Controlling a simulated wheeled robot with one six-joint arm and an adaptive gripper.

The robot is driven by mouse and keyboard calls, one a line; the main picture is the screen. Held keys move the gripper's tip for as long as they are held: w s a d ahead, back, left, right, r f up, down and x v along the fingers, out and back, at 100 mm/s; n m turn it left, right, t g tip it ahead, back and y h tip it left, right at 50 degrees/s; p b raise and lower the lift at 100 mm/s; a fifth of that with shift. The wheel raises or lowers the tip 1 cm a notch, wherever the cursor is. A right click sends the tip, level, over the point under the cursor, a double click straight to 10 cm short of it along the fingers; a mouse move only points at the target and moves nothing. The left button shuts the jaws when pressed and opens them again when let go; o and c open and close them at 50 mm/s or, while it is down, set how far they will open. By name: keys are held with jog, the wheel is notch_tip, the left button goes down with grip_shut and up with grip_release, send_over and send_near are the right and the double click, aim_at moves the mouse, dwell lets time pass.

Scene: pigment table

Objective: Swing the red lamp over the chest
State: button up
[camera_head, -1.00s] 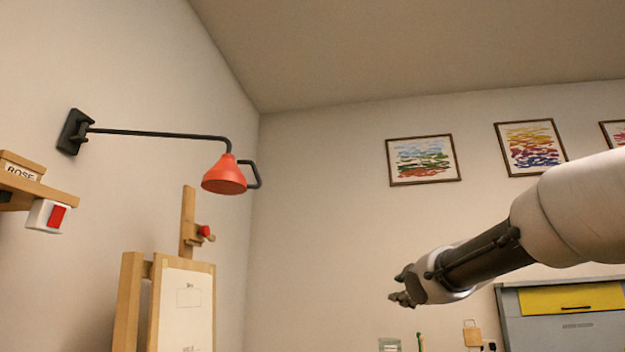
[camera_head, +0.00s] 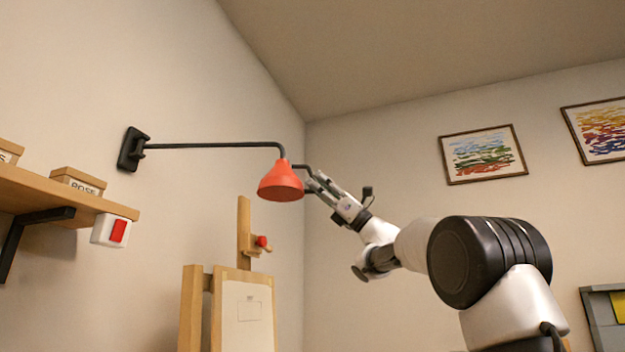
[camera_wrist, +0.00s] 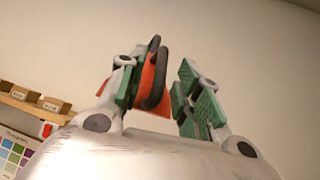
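The red lamp (camera_head: 281,183) hangs from a thin dark arm (camera_head: 215,145) on a black wall bracket (camera_head: 132,149). A dark looped handle sticks out on the shade's right side. My gripper (camera_head: 316,186) is at this handle, just right of the shade. In the wrist view, my gripper (camera_wrist: 165,92) has its green-padded fingers apart. The dark handle (camera_wrist: 154,77) and the red shade behind it show between them, close to the left finger; I cannot tell if they touch. A grey cabinet (camera_head: 601,315) with a yellow front, possibly the chest, is partly visible at lower right.
A wooden easel (camera_head: 197,310) stands below the lamp. A wooden shelf (camera_head: 60,197) with labelled boxes and a white-and-red switch (camera_head: 115,231) is on the left wall. Framed pictures (camera_head: 482,155) hang on the back wall. The air right of the lamp holds my arm.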

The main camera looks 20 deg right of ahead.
jog(key=shift+x, duration=1.45)
grip_shut()
